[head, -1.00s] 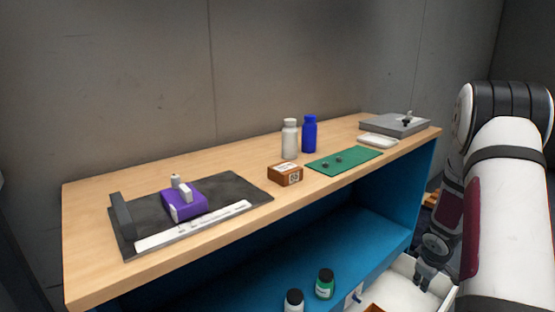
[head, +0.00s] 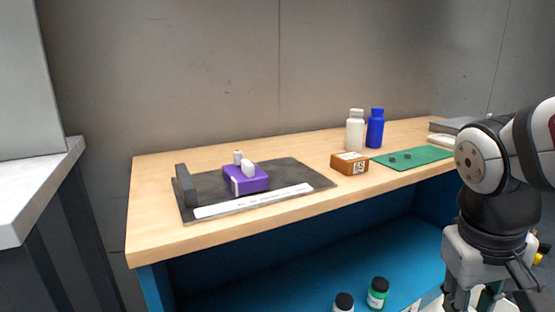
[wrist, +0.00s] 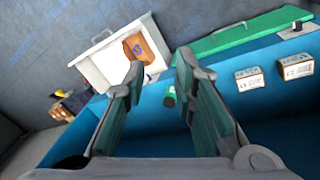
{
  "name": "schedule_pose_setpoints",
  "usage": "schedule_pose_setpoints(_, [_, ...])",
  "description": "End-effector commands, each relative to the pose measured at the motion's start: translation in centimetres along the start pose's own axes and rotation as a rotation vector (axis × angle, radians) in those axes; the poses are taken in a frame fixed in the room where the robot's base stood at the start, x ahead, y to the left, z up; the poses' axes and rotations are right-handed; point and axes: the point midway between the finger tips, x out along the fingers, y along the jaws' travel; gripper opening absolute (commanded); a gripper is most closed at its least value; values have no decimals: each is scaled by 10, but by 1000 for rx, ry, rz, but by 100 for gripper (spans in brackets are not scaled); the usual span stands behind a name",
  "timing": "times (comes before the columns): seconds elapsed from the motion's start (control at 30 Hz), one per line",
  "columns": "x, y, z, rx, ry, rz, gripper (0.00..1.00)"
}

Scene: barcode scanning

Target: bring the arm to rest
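My arm (head: 485,205) is at the right edge of the head view, folded downward beside the table. My gripper (wrist: 160,62) shows in the wrist view with its two fingers apart and nothing between the tips. In the head view the gripper is only partly visible at the bottom right, and its fingertips are not clear.
The wooden table (head: 160,240) bears a dark scanning board (head: 290,175) with a purple box, a brown box (head: 350,164), white (head: 355,130) and blue bottles (head: 375,128), and a green mat (head: 432,155). A white tray (wrist: 97,65) holds a brown box (wrist: 146,42). A grey-white counter (head: 30,185) stands left.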

Motion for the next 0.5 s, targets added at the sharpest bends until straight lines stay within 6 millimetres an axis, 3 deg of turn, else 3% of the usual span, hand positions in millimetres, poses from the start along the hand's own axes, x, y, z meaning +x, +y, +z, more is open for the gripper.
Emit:
schedule_pose_setpoints(0.03, [-5, -14, 18, -6, 1, -27, 25])
schedule_pose_setpoints(0.2, [-14, -48, 68, -24, -29, -115, 25])
schedule_pose_setpoints(0.5, [-18, -84, 134, -75, -71, -230, 25])
